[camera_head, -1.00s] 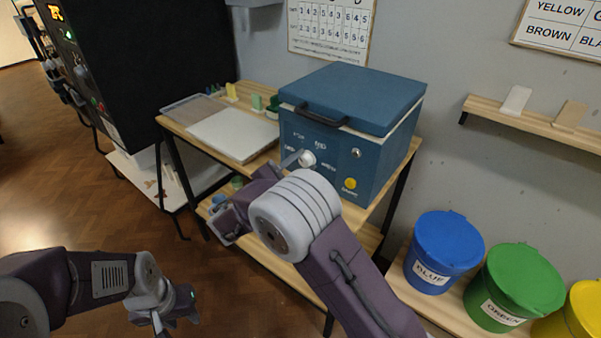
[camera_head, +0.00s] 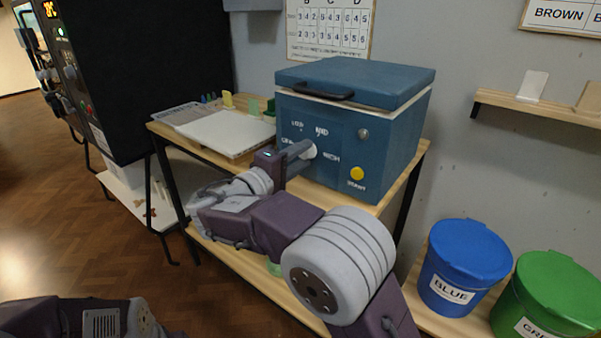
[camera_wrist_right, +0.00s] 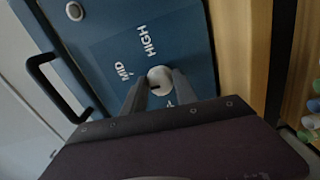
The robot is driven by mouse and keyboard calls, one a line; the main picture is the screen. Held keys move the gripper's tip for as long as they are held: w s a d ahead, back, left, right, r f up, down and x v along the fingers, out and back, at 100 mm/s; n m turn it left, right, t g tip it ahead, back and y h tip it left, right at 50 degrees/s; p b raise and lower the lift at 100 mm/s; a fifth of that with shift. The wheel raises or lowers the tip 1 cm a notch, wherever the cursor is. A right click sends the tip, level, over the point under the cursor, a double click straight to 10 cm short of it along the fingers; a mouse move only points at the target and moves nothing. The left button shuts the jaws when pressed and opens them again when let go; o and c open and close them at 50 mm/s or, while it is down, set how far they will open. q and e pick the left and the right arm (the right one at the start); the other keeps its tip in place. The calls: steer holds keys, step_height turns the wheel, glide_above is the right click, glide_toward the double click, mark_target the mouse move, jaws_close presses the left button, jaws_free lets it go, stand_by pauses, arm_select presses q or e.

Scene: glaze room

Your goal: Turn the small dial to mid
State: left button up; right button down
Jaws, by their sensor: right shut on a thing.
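The small dial (camera_head: 309,150) is a pale round knob on the front of the blue kiln-like box (camera_head: 400,145). White labels stand around it, with MID (camera_head: 321,131) above and HIGH (camera_head: 331,156) to its right. My right gripper (camera_head: 301,150) is shut on the dial from the front. In the right wrist view the dial (camera_wrist_right: 160,76) sits between the two fingertips (camera_wrist_right: 159,84), near the MID and HIGH labels. The fingers partly cover the dial and a label below it. I cannot tell where its pointer stands. My left gripper is out of view.
A yellow START button (camera_head: 357,173) and a grey round knob (camera_head: 363,134) are on the same panel. The box stands on a wooden table (camera_head: 372,205) beside a white board (camera_head: 228,133). Blue (camera_head: 463,265) and green (camera_head: 552,295) buckets stand to the right.

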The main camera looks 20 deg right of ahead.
steer(key=m+b, duration=0.3)
steer(key=b, duration=0.1)
steer(key=shift+w+d+m, duration=0.1)
steer(key=shift+m, duration=0.2)
steer(key=shift+r+m+b, duration=0.2)
steer(key=shift+m+b, duration=0.4)
steer(key=shift+b, duration=0.15)
steer(key=shift+r, duration=0.1)
steer(key=c, duration=1)
jaws_free()
steer(key=shift+w+d+f, duration=0.15)
steer(key=shift+w+f, duration=0.1)
steer(key=shift+f, duration=0.05)
steer(key=p+v, duration=0.1)
steer(key=v, duration=0.8)
steer(key=shift+p, duration=0.35)
